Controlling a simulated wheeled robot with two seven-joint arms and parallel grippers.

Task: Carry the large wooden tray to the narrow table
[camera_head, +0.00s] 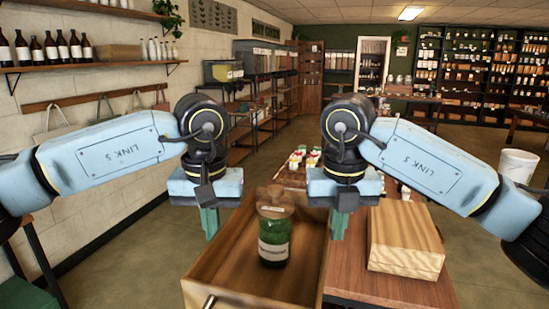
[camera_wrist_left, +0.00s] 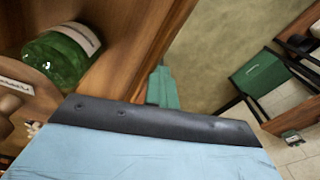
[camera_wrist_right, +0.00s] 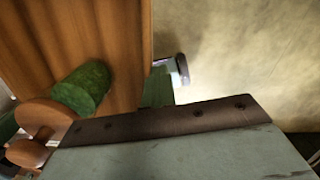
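The large wooden tray (camera_head: 205,262) is in front of me in the head view, with raised walls and a metal handle at its near end. A green bottle (camera_head: 274,240) with a cork-coloured top stands inside it. My left gripper (camera_head: 209,222) is beside the outer left wall, its green fingers together. My right gripper (camera_head: 340,225) is beside the right wall, also with its fingers together. The wrist views show the left fingers (camera_wrist_left: 161,88) and the right fingers (camera_wrist_right: 158,88) right beside the tray walls; firm contact cannot be told. The tray's underside is hidden.
A brown wooden table top (camera_head: 350,287) is at the right, bearing a pale wooden box (camera_head: 405,240). Small goods stand beyond the tray. A white bucket (camera_head: 518,165) is far right. A green-seated stool (camera_head: 25,295) is at lower left. Floor is open between tray and left wall.

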